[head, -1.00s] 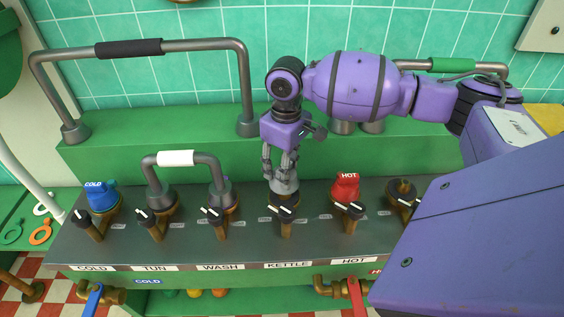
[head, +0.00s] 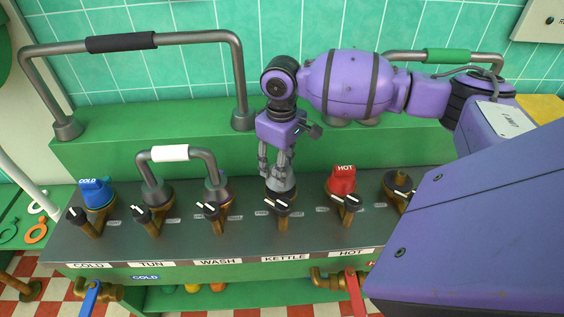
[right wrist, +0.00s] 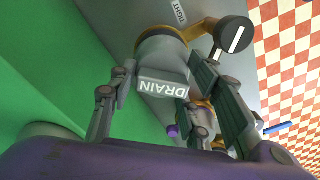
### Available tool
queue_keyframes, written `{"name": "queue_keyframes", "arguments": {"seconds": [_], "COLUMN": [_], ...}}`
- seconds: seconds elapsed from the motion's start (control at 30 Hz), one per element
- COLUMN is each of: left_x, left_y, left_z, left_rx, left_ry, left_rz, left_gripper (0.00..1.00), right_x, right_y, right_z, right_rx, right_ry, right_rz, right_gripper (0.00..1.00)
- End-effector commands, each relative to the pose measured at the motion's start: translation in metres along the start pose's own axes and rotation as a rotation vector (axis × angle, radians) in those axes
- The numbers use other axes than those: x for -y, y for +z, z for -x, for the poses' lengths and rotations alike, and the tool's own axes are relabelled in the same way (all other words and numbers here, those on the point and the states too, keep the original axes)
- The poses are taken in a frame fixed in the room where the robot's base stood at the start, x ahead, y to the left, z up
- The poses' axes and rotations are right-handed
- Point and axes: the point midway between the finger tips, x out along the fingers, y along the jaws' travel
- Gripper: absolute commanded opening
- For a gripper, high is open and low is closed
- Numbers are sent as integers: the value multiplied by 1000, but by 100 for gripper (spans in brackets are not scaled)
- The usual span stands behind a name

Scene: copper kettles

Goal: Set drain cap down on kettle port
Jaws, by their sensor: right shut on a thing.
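The grey drain cap (head: 281,186) is between the fingers of my right gripper (head: 277,174) over the KETTLE port, the fourth from the left. In the right wrist view the cap (right wrist: 162,80) shows its white DRAIN lettering, with a finger of the right gripper (right wrist: 165,92) on each side. The gripper is shut on it and points down. The brass kettle port (right wrist: 165,32) shows just beyond the cap in the wrist view. The cap looks upright and in line with the port. I cannot tell whether it is fully seated. My left gripper is out of view.
A blue COLD cap (head: 96,193) and a red HOT cap (head: 342,180) sit on other ports. A grey pipe loop with a white grip (head: 169,153) joins TUN and WASH. Black knobs line the front, including the kettle knob (head: 277,206). A green ledge (head: 150,145) rises behind.

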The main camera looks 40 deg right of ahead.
Motion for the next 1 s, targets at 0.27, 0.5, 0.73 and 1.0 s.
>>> {"name": "queue_keyframes", "arguments": {"seconds": [0.27, 0.5, 0.73, 1.0], "left_x": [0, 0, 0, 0], "left_y": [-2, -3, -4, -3], "left_z": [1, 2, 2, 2], "left_rx": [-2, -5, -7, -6], "left_ry": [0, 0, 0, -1], "left_rz": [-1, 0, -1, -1], "left_gripper": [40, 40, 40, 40], "right_x": [0, 0, 0, 0], "right_y": [0, 0, 0, 0], "right_z": [0, -1, -9, -20], "right_rx": [0, 0, 1, 1], "right_ry": [0, 0, -1, 0], "right_rz": [-1, -1, -1, -1], "right_gripper": [18, 18, 18, 18]}}
